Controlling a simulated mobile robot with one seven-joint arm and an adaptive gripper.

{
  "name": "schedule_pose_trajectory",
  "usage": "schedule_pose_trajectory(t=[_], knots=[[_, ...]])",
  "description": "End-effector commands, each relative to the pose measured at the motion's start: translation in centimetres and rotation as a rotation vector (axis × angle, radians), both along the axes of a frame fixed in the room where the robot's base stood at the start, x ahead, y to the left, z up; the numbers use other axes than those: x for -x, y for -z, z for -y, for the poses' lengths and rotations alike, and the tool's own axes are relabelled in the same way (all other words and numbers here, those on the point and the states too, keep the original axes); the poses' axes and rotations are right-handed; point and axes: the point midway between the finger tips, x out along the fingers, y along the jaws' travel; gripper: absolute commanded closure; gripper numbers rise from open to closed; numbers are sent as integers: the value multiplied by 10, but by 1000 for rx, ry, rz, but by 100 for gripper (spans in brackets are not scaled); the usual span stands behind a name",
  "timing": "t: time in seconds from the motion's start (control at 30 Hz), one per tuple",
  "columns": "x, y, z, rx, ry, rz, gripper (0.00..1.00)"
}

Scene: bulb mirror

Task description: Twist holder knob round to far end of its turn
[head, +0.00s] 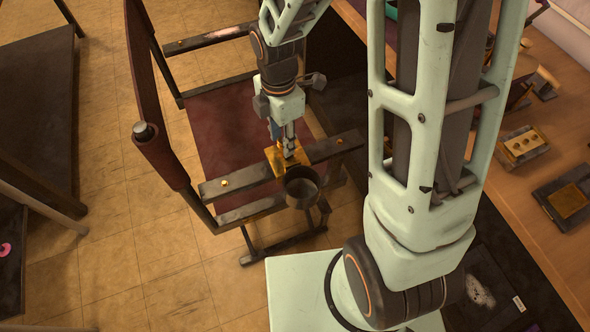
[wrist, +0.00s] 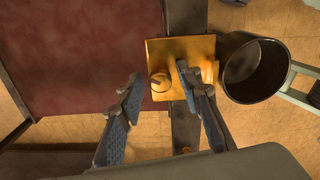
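The holder's brass plate (wrist: 190,46) is fixed to a dark bar of the chair. A small round brass knob (wrist: 159,83) stands on the plate's left part in the wrist view. My gripper (wrist: 157,78) is open, with one blue-padded finger on each side of the knob. Gaps show between the fingers and the knob, and I see no contact. In the head view my gripper (head: 289,151) points down at the brass plate (head: 278,158), and the knob is hidden there. A dark round cup holder (wrist: 256,70) sits beside the plate; it also shows in the head view (head: 301,190).
The chair has a dark red seat (head: 235,125) and dark bars (head: 222,187) near my gripper. A wooden bench (head: 540,215) with brass-topped blocks stands at the right. A dark table (head: 40,95) is at the far left. Tiled floor (head: 130,255) is open at the lower left.

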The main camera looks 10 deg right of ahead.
Motion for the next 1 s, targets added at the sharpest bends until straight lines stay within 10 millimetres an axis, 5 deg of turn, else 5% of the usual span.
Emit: schedule_pose_trajectory(t=[0.87,1.0], knots=[[0,0,0,0,-292,-1,67],[0,0,0,0,-291,-1,82]])
